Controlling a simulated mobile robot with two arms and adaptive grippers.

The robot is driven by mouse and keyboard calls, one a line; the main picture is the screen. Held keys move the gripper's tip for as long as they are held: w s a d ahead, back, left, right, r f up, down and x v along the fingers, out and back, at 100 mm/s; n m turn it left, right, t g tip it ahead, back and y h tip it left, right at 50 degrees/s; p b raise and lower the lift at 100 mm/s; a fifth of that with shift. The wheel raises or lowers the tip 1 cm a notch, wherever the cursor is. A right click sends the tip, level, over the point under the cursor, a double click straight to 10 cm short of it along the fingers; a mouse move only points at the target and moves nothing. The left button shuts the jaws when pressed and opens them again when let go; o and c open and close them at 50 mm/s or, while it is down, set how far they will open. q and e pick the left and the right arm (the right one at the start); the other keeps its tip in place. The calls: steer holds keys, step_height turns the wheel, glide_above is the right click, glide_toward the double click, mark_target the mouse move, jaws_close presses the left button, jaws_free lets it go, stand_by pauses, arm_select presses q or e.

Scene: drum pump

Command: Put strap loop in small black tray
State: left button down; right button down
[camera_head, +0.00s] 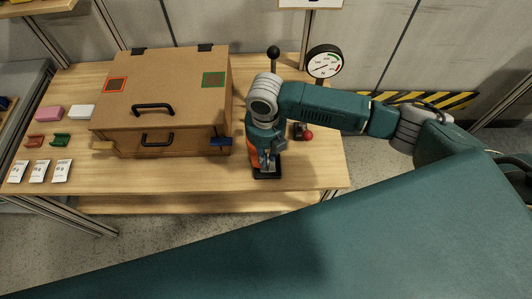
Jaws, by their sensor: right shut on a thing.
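The small black tray (267,177) lies near the front edge of the wooden table, right of the brown case. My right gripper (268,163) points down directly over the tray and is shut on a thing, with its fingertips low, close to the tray. An orange piece (253,153), likely the strap loop, shows beside the fingers on their left. The gripper hides most of it, and I cannot tell whether it touches the tray. My left gripper is not in view.
The brown case (165,85) with black handles fills the table's middle left. A round gauge (324,62) stands at the back right. A red knob on a black base (303,132) is right of my gripper. White packets (39,171) lie at the left. The table's front right is clear.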

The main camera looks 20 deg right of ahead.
steer(key=shift+f, duration=0.15)
steer(key=c, duration=1.6)
jaws_free()
steer(key=shift+c, duration=0.2)
step_height(320, 180, up, 12)
steer(key=b, duration=0.2)
steer(key=shift+r, duration=0.2)
